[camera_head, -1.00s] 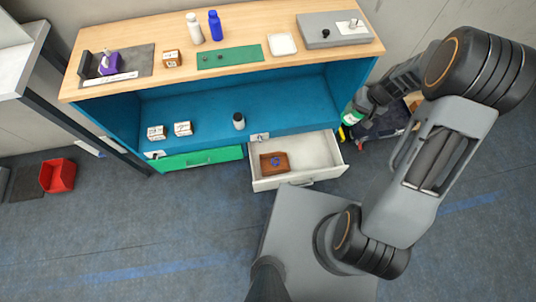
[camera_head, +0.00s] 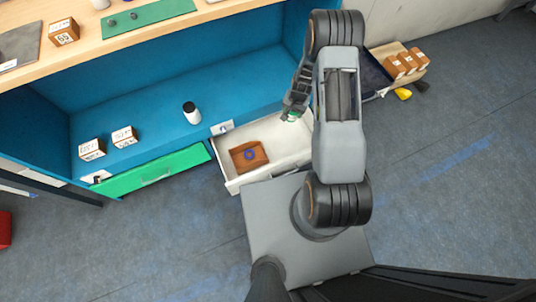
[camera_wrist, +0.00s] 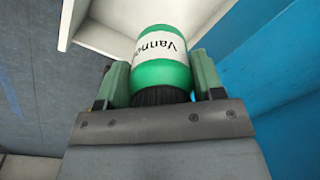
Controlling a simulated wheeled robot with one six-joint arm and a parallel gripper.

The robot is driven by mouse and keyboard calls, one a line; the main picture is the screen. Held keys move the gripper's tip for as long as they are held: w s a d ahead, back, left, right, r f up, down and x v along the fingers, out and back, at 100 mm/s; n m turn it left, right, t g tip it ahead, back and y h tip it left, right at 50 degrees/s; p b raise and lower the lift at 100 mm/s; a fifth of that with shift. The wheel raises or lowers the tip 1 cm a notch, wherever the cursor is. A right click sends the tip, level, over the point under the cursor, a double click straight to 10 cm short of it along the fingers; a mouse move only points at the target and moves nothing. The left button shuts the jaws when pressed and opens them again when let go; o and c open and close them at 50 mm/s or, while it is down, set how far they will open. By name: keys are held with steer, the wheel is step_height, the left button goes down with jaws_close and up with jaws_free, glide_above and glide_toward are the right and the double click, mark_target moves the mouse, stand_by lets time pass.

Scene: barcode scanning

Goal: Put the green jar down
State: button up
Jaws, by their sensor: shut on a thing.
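The green jar (camera_wrist: 162,72) has a white label and a dark ribbed cap. In the wrist view it sits between the two green fingers of my gripper (camera_wrist: 163,85), which is shut on it near the cap end. I cannot tell how far the jar is above the drawer floor.
A brown box (camera_head: 248,156) with a blue ring lies in the drawer's left part. A white bottle (camera_head: 191,113) and two small boxes (camera_head: 123,137) stand on the blue shelf (camera_head: 160,118). A green drawer front (camera_head: 155,171) is at left. A crate of brown boxes (camera_head: 402,66) is at right.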

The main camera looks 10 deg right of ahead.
steer(key=shift+s+d+f+m+g+h+b, duration=0.15)
steer(key=shift+d+f+m+b, duration=0.35)
steer(key=shift+f+b, duration=3)
steer(key=shift+s+d+f+m+g+h+b, duration=0.1)
steer(key=shift+s+d+f+m+b, duration=0.6)
steer(key=shift+f, duration=5.35)
steer(key=shift+w+d+f+m+g+h+b, duration=0.15)
steer(key=shift+f+m+b, duration=0.25)
steer(key=shift+f+b, duration=3.25)
step_height(320, 180, down, 3)
steer(key=shift+a+r+p, duration=0.1)
steer(key=shift+r+p, duration=0.1)
steer(key=shift+p, duration=0.9)
steer(key=shift+f, duration=0.15)
steer(key=o, duration=1.1)
